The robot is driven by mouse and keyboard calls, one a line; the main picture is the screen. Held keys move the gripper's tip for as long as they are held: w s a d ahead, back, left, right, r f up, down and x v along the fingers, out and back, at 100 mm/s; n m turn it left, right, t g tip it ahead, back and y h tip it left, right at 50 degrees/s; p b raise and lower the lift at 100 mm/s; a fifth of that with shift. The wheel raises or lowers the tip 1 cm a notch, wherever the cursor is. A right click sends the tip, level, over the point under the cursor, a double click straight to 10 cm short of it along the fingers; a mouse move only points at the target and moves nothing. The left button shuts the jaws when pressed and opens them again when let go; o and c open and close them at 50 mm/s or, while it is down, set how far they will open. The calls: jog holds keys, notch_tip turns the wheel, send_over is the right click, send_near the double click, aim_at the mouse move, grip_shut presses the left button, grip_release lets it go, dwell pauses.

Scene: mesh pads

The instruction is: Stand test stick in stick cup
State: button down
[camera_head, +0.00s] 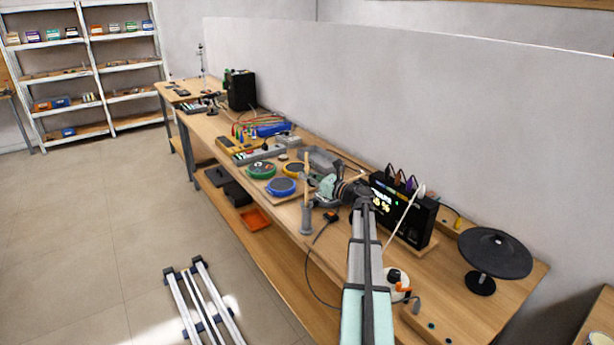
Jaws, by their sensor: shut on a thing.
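The test stick (306,188) is a thin tan rod, upright, near the front edge of the bench. My gripper (311,191) comes from the right and is shut on the stick. The stick cup (306,219) is a narrow grey cylinder with a wider base, standing directly below the stick in the picture. The stick's lower end meets the cup's mouth in this view. I cannot tell whether it is inside the cup or just above or in front of it.
Round mesh pads, one green (261,170) and one blue (281,187), lie left of the stick. A black display unit (404,210) stands right of my gripper. A black dish on a stand (494,254) is farther right. A cable hangs over the front edge.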

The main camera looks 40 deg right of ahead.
jog(key=c, duration=1.1)
grip_release()
jog(key=shift+c, duration=0.2)
jog(key=shift+s, duration=0.1)
jog(key=v, duration=1.2)
